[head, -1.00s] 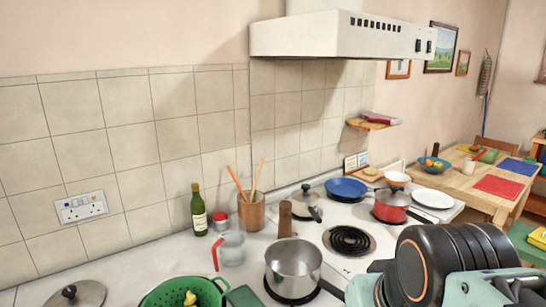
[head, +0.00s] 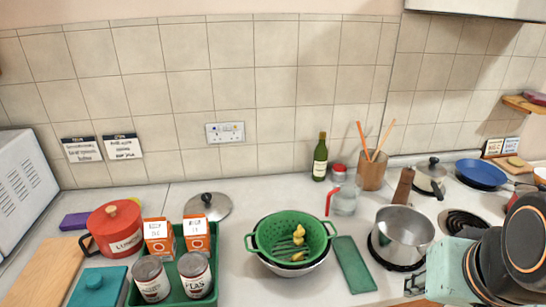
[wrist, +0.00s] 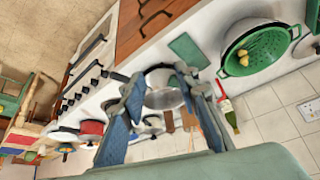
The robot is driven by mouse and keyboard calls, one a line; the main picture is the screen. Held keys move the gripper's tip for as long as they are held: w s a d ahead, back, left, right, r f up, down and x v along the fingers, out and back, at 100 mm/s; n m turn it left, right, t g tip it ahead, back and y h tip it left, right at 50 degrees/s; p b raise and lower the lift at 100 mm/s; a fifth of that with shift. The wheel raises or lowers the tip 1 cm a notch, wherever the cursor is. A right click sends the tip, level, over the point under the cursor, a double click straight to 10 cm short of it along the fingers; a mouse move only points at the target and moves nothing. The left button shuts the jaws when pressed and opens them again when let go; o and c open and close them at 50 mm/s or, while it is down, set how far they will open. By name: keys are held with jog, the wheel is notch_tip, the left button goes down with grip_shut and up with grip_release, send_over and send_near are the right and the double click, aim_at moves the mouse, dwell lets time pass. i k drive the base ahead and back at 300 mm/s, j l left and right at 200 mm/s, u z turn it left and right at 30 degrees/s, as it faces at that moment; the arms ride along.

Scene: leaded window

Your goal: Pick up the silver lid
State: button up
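The silver lid (head: 208,206) lies on the white counter near the tiled wall, its dark knob up. In the head view it is behind the orange boxes and left of the green colander. My gripper (wrist: 160,84) shows in the wrist view, its two fingers spread with nothing held between them. Beyond the fingers is the silver saucepan (wrist: 163,98) on the hob.
The green colander (head: 270,238) holds yellow fruit. Orange boxes (head: 160,238), cans (head: 151,280) in a green tray (head: 228,283) and a red pot (head: 117,230) stand near the lid. A bottle (head: 320,158) and glass jug (head: 343,198) stand right. Clear counter surrounds the lid's right side.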

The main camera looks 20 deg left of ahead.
aim_at(216, 206)
jog(key=u, duration=1.35)
jog(key=z, duration=1.45)
jog(key=u, duration=1.55)
jog(key=i+j, duration=0.15)
jog(key=j, duration=0.2)
jog(key=i+j+z, duration=0.1)
jog(key=j, duration=0.25)
jog(key=i+j, duration=0.15)
jog(key=j, duration=0.2)
jog(key=i+j+z, duration=0.1)
jog(key=j, duration=0.25)
